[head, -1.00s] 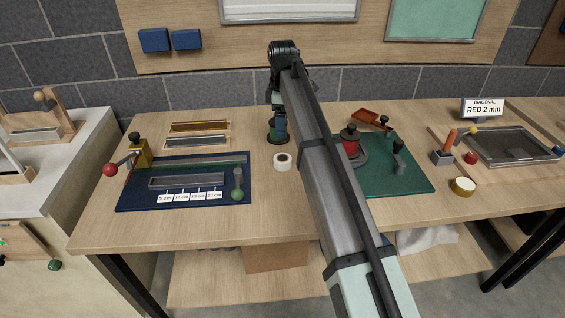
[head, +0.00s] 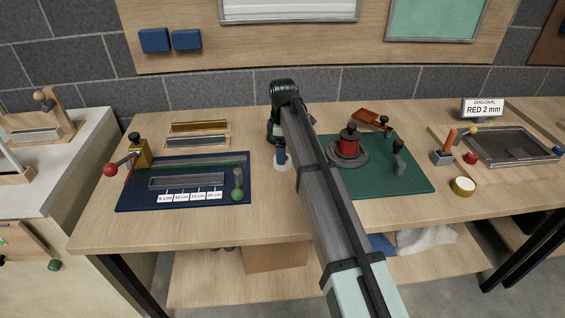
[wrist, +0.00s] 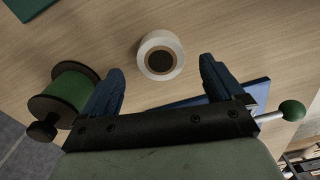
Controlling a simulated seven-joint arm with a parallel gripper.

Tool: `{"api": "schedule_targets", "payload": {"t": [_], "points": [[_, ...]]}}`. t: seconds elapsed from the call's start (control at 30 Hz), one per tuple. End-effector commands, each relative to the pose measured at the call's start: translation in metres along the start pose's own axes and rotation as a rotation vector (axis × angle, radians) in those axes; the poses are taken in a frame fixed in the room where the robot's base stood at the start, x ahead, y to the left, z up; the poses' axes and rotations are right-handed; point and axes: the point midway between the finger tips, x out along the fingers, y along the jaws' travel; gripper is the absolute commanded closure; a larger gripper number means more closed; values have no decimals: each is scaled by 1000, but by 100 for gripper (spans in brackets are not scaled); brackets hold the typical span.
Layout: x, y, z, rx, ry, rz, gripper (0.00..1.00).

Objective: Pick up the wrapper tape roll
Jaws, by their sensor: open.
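A white tape roll (wrist: 168,42) with a dark core lies flat on the wooden bench. In the wrist view it sits just beyond and between my fingertips, not touching them. In the head view the roll (head: 283,167) is partly hidden under my gripper (head: 280,156). My gripper (wrist: 162,68) is open and empty, with its blue fingers spread and pointing down. A second roll, with a yellowish side and pale top (head: 463,186), lies at the right of the bench; I cannot tell from a label which is wrapper tape.
A green spool (wrist: 72,97) with dark flanges stands close to the left finger. A blue mat (head: 135,200) with a fixture and green-knobbed lever lies left. A green mat (head: 400,182) with a red spool (head: 348,140) lies right.

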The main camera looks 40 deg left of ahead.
Motion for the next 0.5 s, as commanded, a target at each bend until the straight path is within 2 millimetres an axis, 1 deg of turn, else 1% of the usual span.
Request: {"api": "schedule_targets", "payload": {"t": [0.03, 0.1, 0.2, 0.3, 0.47, 0.5], "points": [[8, -2, 0, 0, -1, -2, 6], [18, -2, 0, 0, -1, -2, 6], [28, -2, 0, 0, 0, -1, 6], [32, -1, 0, 0, 0, 0, 6], [32, -1, 0, 0, 0, 0, 6], [32, -1, 0, 0, 0, 0, 8]]}}
